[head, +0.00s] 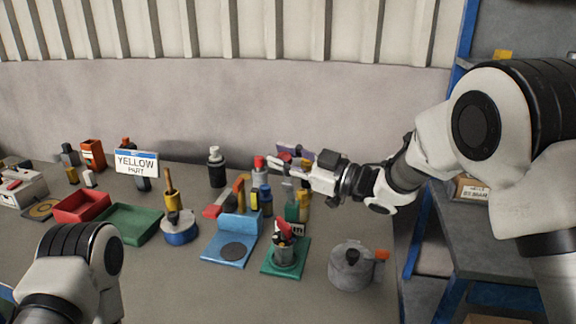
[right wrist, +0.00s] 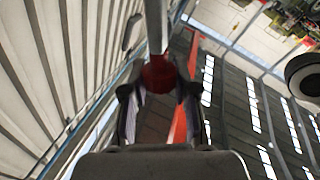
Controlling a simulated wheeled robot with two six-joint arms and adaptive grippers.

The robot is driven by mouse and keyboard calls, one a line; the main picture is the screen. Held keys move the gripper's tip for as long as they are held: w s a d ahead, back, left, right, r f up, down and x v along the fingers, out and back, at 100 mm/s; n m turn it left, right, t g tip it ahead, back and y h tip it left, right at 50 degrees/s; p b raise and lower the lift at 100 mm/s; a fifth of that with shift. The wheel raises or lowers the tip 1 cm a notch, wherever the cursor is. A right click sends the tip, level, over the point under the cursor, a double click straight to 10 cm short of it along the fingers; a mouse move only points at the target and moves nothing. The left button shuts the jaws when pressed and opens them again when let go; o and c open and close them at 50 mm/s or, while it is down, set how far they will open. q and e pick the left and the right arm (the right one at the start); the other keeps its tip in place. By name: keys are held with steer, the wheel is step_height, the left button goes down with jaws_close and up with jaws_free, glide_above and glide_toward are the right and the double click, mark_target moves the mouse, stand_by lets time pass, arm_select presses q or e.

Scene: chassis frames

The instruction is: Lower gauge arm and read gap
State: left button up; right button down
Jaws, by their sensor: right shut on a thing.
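My right gripper (head: 284,166) reaches in from the right over the back right of the table. It is shut on a red knob (right wrist: 159,74) at the end of a grey rod (right wrist: 156,28), which shows between its fingers in the right wrist view. I cannot tell what the rod is joined to. A light blue fixture (head: 220,250) with an upright back wall and a dark round disc (head: 233,251) stands front left of the gripper. I cannot tell which thing is the gauge. My left arm is at the lower left; its gripper is not in view.
A green base (head: 269,268) holds a grey cup with red-handled things. A grey pot (head: 350,268) stands right of it. Several bottles crowd the gripper. The front table is clear.

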arm_select(q)
steer(key=shift+f+b, duration=2.15)
steer(key=shift+f, duration=0.7)
arm_select(e)
steer(key=shift+s+a+f+n+y, duration=0.25)
steer(key=shift+s+f+n, duration=0.25)
steer(key=shift+s+n, duration=0.25)
steer(key=shift+s+a+f+n+y, duration=0.25)
steer(key=shift+s+f+n, duration=0.25)
steer(key=shift+s+n, duration=0.25)
steer(key=c, duration=0.9)
jaws_free()
steer(key=shift+o, duration=0.2)
steer(key=v, duration=1.2)
steer(key=shift+r, duration=0.2)
arm_select(q)
steer(key=shift+r, duration=0.1)
